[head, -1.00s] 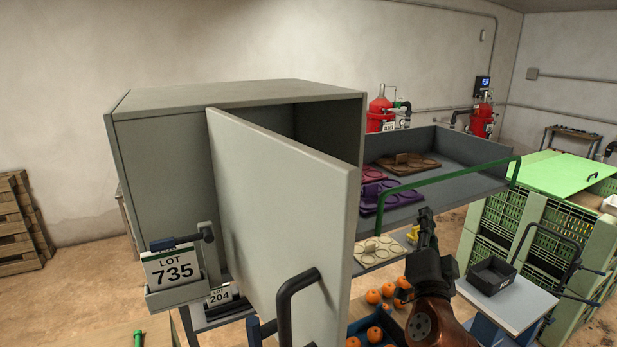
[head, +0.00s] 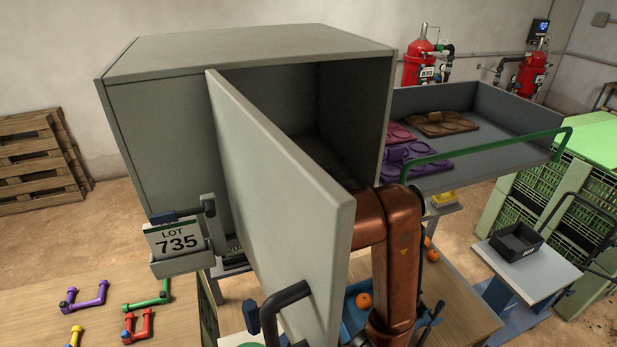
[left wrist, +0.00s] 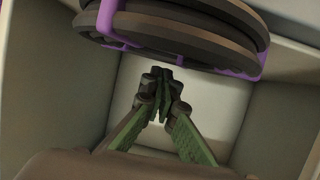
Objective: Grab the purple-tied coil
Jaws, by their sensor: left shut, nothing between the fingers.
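The coil (left wrist: 185,30) shows at the top of the left wrist view as dark, stacked rings with purple ties (left wrist: 107,15) around it. My left gripper (left wrist: 163,78) is shut and empty, its fingertips just below the coil's edge in that picture. I cannot tell whether they touch it. In the head view my copper-coloured arm (head: 388,245) reaches behind the open door into the grey cabinet (head: 150,125). The coil and my left gripper are hidden there. My right gripper is not in view.
The cabinet door (head: 275,200) stands open toward me, close beside my arm. Pale walls (left wrist: 285,110) surround the gripper in the left wrist view. A grey tray with a green rail (head: 480,153) stands to the right. Coloured pipe pieces (head: 90,300) lie on a table at lower left.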

